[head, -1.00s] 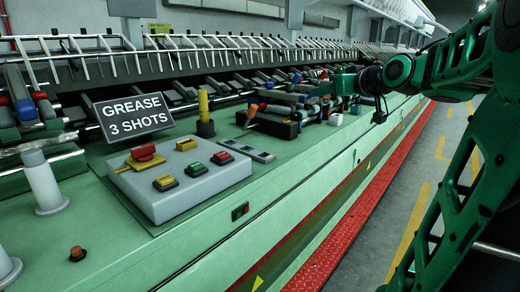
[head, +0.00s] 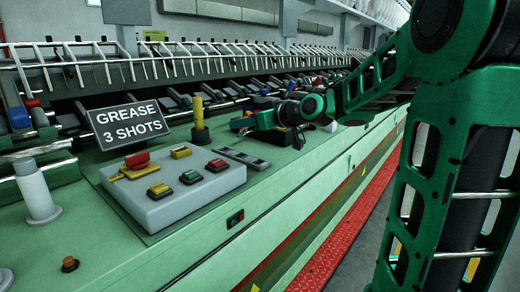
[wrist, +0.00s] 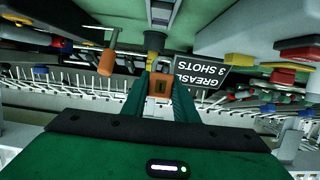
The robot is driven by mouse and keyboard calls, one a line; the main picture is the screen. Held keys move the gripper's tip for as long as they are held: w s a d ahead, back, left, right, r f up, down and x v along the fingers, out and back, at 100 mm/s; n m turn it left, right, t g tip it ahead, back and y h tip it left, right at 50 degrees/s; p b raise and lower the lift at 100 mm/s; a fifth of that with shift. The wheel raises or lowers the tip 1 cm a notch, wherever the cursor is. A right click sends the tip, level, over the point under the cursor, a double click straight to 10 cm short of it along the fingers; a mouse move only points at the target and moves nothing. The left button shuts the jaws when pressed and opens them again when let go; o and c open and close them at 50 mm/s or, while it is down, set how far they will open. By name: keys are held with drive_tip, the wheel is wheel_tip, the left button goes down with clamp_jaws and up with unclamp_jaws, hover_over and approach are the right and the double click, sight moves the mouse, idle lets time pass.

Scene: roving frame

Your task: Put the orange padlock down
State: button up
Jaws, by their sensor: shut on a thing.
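The orange padlock (wrist: 160,84) shows between my two green fingers in the wrist view, which is upside down. My gripper (wrist: 160,90) is shut on it. In the head view my gripper (head: 242,125) reaches left over the green machine ledge (head: 285,168), just right of a yellow-topped post (head: 198,120). The padlock cannot be made out in the head view. Whether it touches anything below is not clear.
A grey control box (head: 170,200) with several buttons sits on the ledge, with a "GREASE 3 SHOTS" sign (head: 131,122) behind it. A flat grey strip (head: 242,158) lies right of the box. A white cylinder (head: 37,190) stands left. The ledge's front is mostly bare.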

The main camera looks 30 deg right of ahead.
drive_tip(key=d+f, duration=0.1)
drive_tip(key=d, duration=0.1)
drive_tip(key=w+d+f, duration=0.1)
drive_tip(key=d+f, duration=0.1)
drive_tip(key=d, duration=0.1)
drive_tip(key=w+d+f, duration=0.1)
drive_tip(key=d+f, duration=0.1)
drive_tip(key=d, duration=0.1)
drive_tip(key=shift+d, duration=0.1)
drive_tip(key=shift+f, duration=1.95)
drive_tip(key=shift+f, duration=0.1)
drive_tip(key=o, duration=1.1)
